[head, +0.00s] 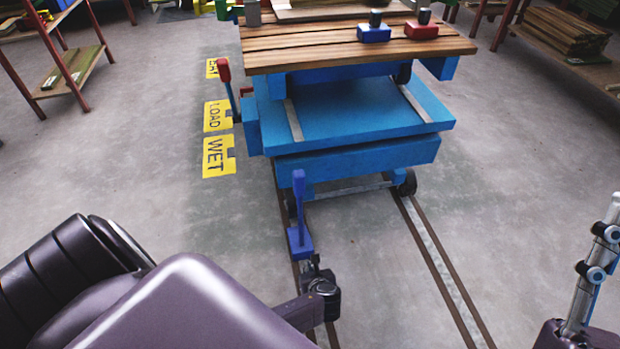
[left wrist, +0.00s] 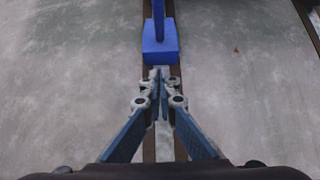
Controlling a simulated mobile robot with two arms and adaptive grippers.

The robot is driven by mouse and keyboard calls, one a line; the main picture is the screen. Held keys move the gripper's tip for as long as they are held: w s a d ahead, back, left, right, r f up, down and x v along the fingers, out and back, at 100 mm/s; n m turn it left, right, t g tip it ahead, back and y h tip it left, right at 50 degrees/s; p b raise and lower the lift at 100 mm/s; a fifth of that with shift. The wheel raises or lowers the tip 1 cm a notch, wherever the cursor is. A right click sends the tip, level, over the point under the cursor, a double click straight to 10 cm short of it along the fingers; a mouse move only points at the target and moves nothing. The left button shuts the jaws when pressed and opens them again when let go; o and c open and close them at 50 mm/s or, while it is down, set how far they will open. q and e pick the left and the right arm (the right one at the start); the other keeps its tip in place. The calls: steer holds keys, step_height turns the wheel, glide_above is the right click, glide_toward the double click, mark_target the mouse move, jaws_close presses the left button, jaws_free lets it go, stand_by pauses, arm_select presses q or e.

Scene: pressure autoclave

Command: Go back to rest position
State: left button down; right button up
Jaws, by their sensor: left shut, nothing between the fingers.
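My left gripper (head: 308,262) is shut and empty, low over the left floor rail in the head view. In the left wrist view its fingertips (left wrist: 160,74) meet just short of a blue lever block (left wrist: 160,42). That block, with its upright blue handle (head: 299,190), stands at the rail in the head view. I cannot tell whether the fingertips touch it. My right gripper (head: 597,262) shows partly at the right edge, pointing up; its finger opening is not clear.
A blue cart (head: 350,112) with a slatted wooden top (head: 300,50) stands on the rails (head: 435,260) ahead. A red-handled lever (head: 224,72) is at its left. A shelf (head: 60,65) stands back left. Floor on both sides is clear.

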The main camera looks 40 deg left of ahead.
steer(key=shift+w+a+f+g+h, duration=0.2)
steer(key=shift+w+f+g, duration=0.25)
steer(key=shift+w+f, duration=0.3)
steer(key=shift+w+a+f+g+h, duration=0.1)
steer(key=shift+w+f+g+h, duration=0.2)
steer(key=shift+w+f+g, duration=0.25)
